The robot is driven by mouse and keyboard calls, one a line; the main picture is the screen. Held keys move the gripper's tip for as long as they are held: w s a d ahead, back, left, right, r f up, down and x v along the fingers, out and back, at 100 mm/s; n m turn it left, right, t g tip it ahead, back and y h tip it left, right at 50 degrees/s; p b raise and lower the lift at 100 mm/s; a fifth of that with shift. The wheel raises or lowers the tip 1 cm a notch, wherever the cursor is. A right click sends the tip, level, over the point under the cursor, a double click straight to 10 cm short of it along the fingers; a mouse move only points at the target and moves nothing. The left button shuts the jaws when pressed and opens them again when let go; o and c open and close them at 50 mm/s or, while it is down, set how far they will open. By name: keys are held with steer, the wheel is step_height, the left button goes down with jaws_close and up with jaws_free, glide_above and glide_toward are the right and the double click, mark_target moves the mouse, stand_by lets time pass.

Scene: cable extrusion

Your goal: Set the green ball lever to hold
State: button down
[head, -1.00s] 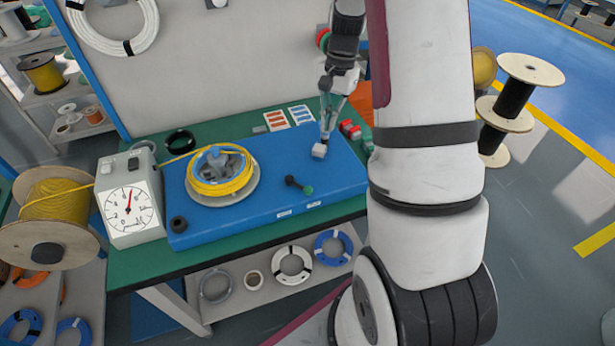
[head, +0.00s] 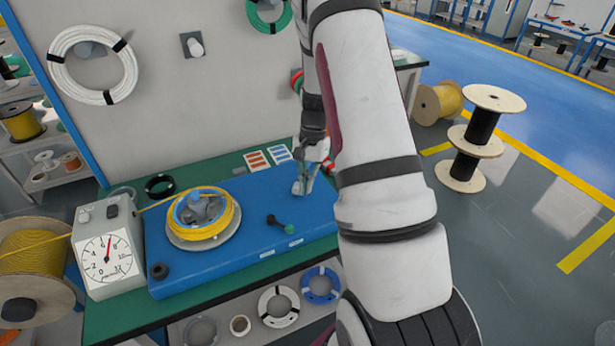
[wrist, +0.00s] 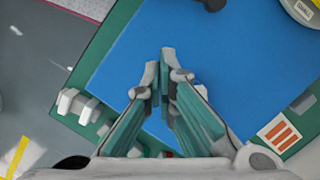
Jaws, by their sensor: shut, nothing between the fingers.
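The lever (head: 279,224) is a short black arm with a green ball (head: 289,229) at its end, on the front right part of the blue panel (head: 255,205). The ball points right and slightly toward the front edge. My gripper (head: 299,188) is above the panel's right part, behind and to the right of the lever, apart from it. Its fingers are shut and empty; the arm hides part of the gripper. In the wrist view the fingertips (wrist: 162,65) are close together over bare blue surface.
A yellow cable coil (head: 232,218) sits on the panel's left, with a gauge box (head: 107,255) beyond it. A black knob (head: 159,270) is at the front left corner. The panel around the lever is clear.

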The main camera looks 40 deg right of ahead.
mark_target(282, 224)
steer(key=x, duration=0.5)
steer(key=shift+s+f+p, duration=0.1)
steer(key=shift+p, duration=0.25)
steer(key=a, duration=0.2)
steer(key=s+a+p, duration=0.1)
steer(key=shift+s+f, duration=0.15)
steer(key=shift+f, duration=0.1)
steer(key=shift+a+f, duration=0.15)
steer(key=shift+a, duration=0.2)
